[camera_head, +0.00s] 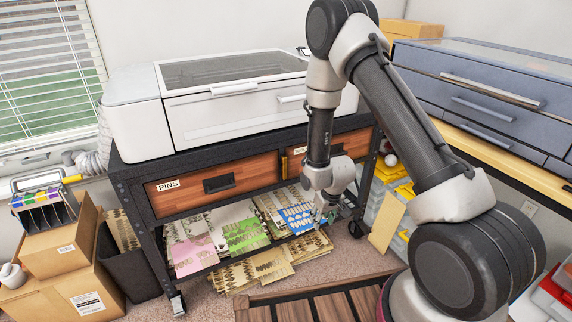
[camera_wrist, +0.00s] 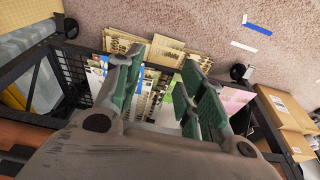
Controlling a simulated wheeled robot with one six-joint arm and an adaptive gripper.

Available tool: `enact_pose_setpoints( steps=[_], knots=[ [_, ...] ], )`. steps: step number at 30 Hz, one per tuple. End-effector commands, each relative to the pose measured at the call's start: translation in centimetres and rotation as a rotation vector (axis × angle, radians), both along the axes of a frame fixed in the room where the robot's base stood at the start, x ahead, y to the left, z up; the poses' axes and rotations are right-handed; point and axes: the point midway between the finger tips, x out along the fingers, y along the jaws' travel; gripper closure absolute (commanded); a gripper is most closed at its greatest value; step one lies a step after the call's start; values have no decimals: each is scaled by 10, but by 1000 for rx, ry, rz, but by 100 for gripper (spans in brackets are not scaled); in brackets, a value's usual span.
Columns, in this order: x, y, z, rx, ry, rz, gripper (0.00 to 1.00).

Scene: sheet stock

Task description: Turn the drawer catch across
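Two wooden drawers sit under the black bench top. The left drawer (camera_head: 215,189) is labelled PINS, has a dark pull and looks closed. The right drawer (camera_head: 341,145) is partly hidden behind my arm, and its pull is not clear. My gripper (camera_head: 326,212) hangs in front of the right drawer, pointing down. In the wrist view my gripper (camera_wrist: 163,65) has its green-padded fingers apart with nothing held between them.
A lower shelf holds colourful sheets (camera_head: 243,234) below the drawers. A white machine (camera_head: 215,95) stands on the bench. A blue-grey drawer cabinet (camera_head: 480,90) is at the right, cardboard boxes (camera_head: 70,265) at the left. Some carpet (camera_head: 215,300) is bare in front.

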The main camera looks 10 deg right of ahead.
Motion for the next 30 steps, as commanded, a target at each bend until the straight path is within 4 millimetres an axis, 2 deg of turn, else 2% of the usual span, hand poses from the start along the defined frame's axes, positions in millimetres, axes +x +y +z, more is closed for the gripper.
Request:
enact_pose_setpoints(
  steps=[1, 3, 5, 7, 8, 9, 12, 15, 18, 23, 30],
  knots=[
    [9, 7, -32, 16, -62, 10, 61],
    [31, 18, -63, 53, -199, 23, 61],
    [51, 28, -78, 90, -333, 30, 61],
    [77, 38, -78, 138, -507, 36, 61],
    [89, 41, -72, 159, -585, 36, 61],
    [107, 46, -58, 189, -694, 36, 61],
    [146, 57, -1, 260, -962, 36, 61],
    [160, 61, 43, 309, -1146, 36, 61],
    [162, 62, 68, 337, -1251, 34, 61],
    [171, 64, 81, 351, -1304, 34, 61],
    [209, 75, 82, 350, -1303, 34, 61]
  ],
)
